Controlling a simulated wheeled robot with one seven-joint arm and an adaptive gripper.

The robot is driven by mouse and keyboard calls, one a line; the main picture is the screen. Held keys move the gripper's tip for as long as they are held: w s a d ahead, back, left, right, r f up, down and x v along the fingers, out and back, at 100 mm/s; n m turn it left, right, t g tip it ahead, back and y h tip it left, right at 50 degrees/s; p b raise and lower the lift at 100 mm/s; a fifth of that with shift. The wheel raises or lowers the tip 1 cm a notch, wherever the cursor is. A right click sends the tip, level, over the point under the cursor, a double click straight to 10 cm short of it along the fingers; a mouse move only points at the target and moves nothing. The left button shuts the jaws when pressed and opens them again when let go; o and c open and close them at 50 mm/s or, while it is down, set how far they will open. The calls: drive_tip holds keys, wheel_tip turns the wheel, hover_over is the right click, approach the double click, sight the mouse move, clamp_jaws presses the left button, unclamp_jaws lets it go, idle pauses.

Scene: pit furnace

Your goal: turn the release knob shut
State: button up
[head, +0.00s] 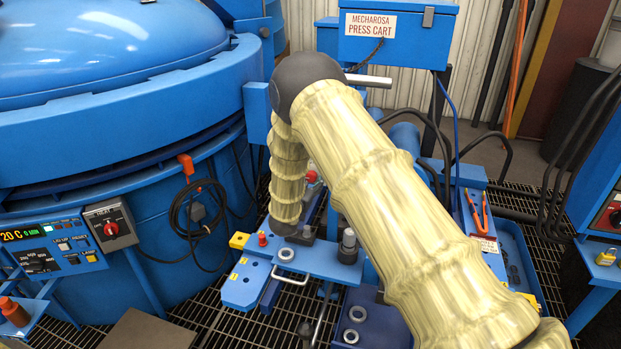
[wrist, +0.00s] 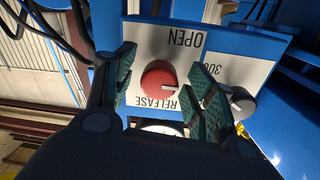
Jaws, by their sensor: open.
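The round red release knob (wrist: 158,78) sits on a white plate in the wrist view. The plate appears upside down there, with OPEN on one side of the knob and RELEASE on the other. My gripper (wrist: 161,60) is open, with one green-padded finger on each side of the knob. Gaps show between the pads and the knob, and I see no clear contact. In the head view my arm hides most of the gripper and the knob.
A grey knob (wrist: 243,102) beside a 300 marking lies close to the right finger. In the head view, a blue furnace (head: 110,60) fills the left. The blue press cart box (head: 395,38) stands behind my arm. Grated floor (head: 220,325) shows in front.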

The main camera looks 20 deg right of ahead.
drive_tip(key=shift+w+d, duration=0.2)
drive_tip(key=shift+w, duration=0.1)
drive_tip(key=c, duration=1.1)
drive_tip(key=shift+o, duration=0.2)
